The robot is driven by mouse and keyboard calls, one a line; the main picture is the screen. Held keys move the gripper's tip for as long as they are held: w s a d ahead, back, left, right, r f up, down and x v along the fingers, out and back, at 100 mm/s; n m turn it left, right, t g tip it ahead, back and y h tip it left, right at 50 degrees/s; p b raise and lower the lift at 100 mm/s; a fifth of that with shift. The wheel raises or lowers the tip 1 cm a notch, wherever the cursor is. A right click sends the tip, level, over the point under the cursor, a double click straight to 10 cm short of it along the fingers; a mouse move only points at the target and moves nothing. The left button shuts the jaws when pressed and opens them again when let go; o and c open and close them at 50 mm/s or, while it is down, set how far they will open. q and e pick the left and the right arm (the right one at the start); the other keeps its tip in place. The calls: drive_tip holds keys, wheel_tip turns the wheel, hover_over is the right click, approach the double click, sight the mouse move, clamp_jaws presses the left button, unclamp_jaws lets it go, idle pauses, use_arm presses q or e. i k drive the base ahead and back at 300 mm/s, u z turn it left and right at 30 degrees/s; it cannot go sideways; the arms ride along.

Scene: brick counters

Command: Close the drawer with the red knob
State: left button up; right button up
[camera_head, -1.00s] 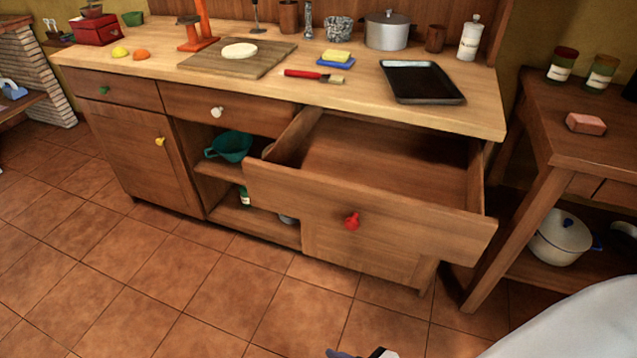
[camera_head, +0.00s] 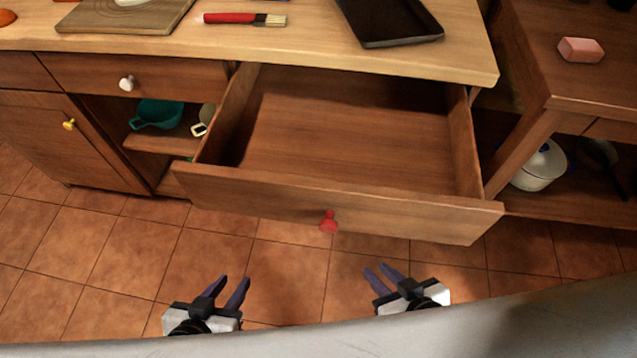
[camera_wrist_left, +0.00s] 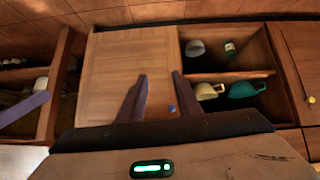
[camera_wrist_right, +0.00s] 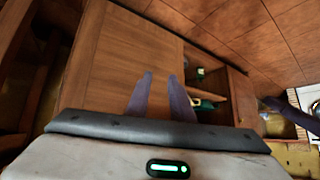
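The drawer (camera_head: 295,193) with the red knob (camera_head: 328,221) is pulled far out from the wooden counter in the head view. Its inside looks empty. My left gripper (camera_head: 234,282) is open and empty in front of the drawer, lower left of the red knob. My right gripper (camera_head: 376,270) is open and empty, lower right of the knob. Neither touches the drawer. The left wrist view shows a cabinet door (camera_wrist_left: 125,65) with a blue knob (camera_wrist_left: 171,109) beyond the open fingers. The right wrist view also shows a wooden door (camera_wrist_right: 120,50). The red knob is hidden in both wrist views.
A closed drawer with a white knob (camera_head: 127,83) is to the left, above a shelf with a teal cup (camera_head: 157,114). A side table (camera_head: 575,85) stands close at the right. A brush (camera_head: 245,19) and a black tray (camera_head: 390,22) lie on the counter.

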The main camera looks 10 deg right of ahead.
sight(330, 150)
drive_tip(key=z, duration=1.95)
drive_tip(key=k, duration=1)
drive_tip(key=u, duration=1.4)
